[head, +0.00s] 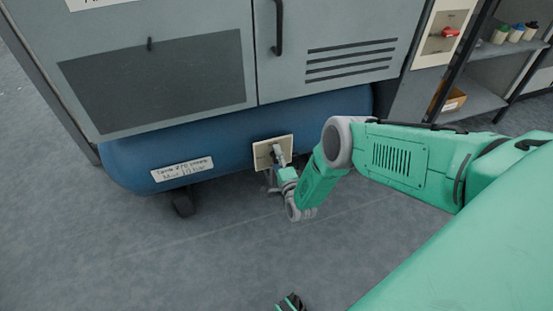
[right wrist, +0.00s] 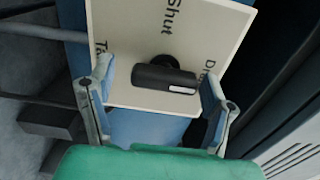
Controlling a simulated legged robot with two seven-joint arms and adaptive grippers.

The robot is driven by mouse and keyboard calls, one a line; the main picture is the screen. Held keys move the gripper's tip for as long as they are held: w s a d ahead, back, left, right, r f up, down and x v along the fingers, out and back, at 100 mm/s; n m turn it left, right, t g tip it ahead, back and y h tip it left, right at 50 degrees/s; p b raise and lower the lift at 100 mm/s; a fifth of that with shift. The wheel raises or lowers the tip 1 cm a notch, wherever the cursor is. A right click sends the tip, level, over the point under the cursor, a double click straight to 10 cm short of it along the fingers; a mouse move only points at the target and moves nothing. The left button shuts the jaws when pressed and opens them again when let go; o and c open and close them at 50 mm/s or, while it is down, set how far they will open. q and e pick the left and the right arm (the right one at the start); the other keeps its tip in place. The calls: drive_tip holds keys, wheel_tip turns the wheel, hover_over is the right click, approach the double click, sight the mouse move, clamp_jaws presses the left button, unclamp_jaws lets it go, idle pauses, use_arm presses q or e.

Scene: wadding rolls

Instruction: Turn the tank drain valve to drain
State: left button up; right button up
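The drain valve's cream plate (head: 262,155) is on the front of the blue tank (head: 225,137). In the right wrist view the plate (right wrist: 130,35) reads "Shut", with partly hidden letters "Dr" at right and "Ta" at left. The black valve handle (right wrist: 155,78) lies nearly level across that picture, its white-marked end on the "Dr" side. My right gripper (right wrist: 157,97) is open, with one finger on each side of the handle and visible gaps to it. The right gripper (head: 279,158) covers the handle in the head view. A dark and green tip, probably my left gripper (head: 290,302), shows at the bottom edge.
A grey cabinet (head: 205,30) with a vent and a black door handle stands above the tank. A caster (head: 183,204) is under the tank. Shelves (head: 475,100) with a cardboard box (head: 452,98) are at right. The floor (head: 130,255) in front is clear.

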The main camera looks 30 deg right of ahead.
drive_tip(key=v, duration=1.2)
drive_tip(key=shift+a, duration=0.15)
drive_tip(key=s+a+n+g+y, duration=0.5)
drive_tip(key=s+a+n+g, duration=0.4)
drive_tip(key=a+n, duration=0.25)
drive_tip(key=s+d+r+n+g+h, duration=0.1)
drive_tip(key=s+d+r+n+g, duration=0.3)
drive_tip(key=s, duration=0.5)
drive_tip(key=s+d+r+n+g, duration=0.1)
drive_tip(key=s+r+n+g, duration=0.4)
drive_tip(key=s, duration=0.5)
wheel_tip(320, 180, up, 17)
drive_tip(key=t+p, duration=0.1)
drive_tip(key=p, duration=1.7)
drive_tip(key=shift+n, duration=0.45)
